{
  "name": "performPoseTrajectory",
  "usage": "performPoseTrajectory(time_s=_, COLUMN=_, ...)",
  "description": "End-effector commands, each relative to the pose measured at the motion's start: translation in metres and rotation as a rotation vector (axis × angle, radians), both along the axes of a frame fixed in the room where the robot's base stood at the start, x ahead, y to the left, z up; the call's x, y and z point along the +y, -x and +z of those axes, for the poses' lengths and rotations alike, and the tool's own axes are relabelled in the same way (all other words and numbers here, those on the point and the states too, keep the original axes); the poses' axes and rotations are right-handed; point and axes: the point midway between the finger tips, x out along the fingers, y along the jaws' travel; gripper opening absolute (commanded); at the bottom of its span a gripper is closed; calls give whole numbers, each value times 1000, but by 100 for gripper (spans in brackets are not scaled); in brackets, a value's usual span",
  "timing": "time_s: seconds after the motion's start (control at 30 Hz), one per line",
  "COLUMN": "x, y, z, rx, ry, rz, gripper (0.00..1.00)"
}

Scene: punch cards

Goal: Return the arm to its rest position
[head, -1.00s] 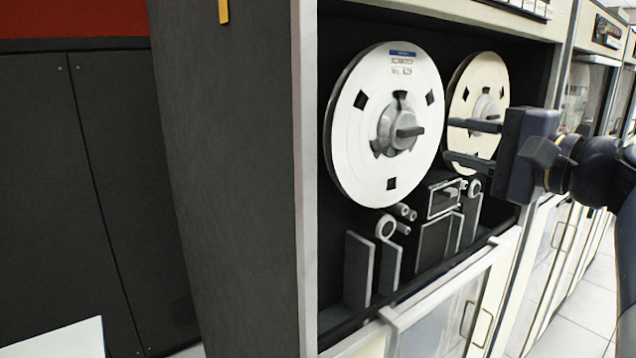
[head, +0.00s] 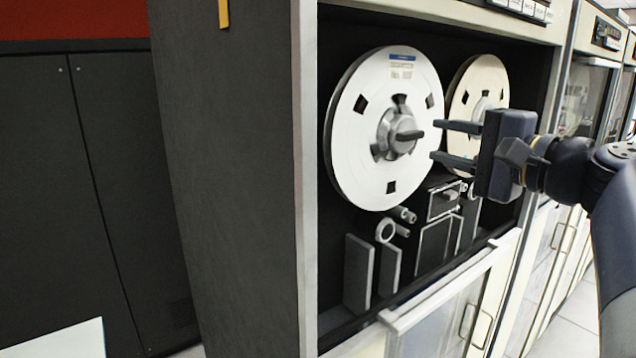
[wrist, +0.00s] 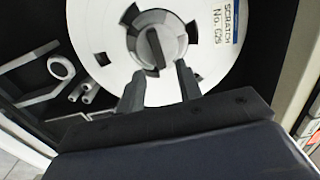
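My gripper (head: 452,142) is at the right of the head view, in front of the tape drive's open bay. Its two fingers are apart with nothing between them, and they also show in the wrist view (wrist: 158,88). A large white tape reel (head: 358,150) with a blue-striped "SCRATCH" label is mounted on the left hub. Its grey hub knob (head: 405,138) lies beyond my fingertips in the wrist view (wrist: 154,48), apart from them. My arm runs from the gripper to the right edge of the head view.
A second, cream reel (head: 468,85) is partly hidden behind my fingers. Tape guides and a head block (head: 442,203) sit below the reels. The grey cabinet side (head: 235,190) stands at the left. More cabinets (head: 590,90) and pale floor (head: 585,305) lie to the right.

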Motion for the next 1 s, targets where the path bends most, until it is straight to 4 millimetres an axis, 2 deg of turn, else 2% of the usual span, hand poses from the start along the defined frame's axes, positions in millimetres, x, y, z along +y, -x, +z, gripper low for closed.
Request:
performPoseTrajectory(time_s=0.23, x=23, y=-30, z=2, rx=2, ry=-1, rz=5, gripper=34)
performPoseTrajectory(time_s=0.7, x=22, y=-28, z=5, rx=-254, ry=352, rz=0, gripper=34)
performPoseTrajectory(time_s=1.0, x=23, y=-27, z=8, rx=-357, ry=491, rz=0, gripper=34)
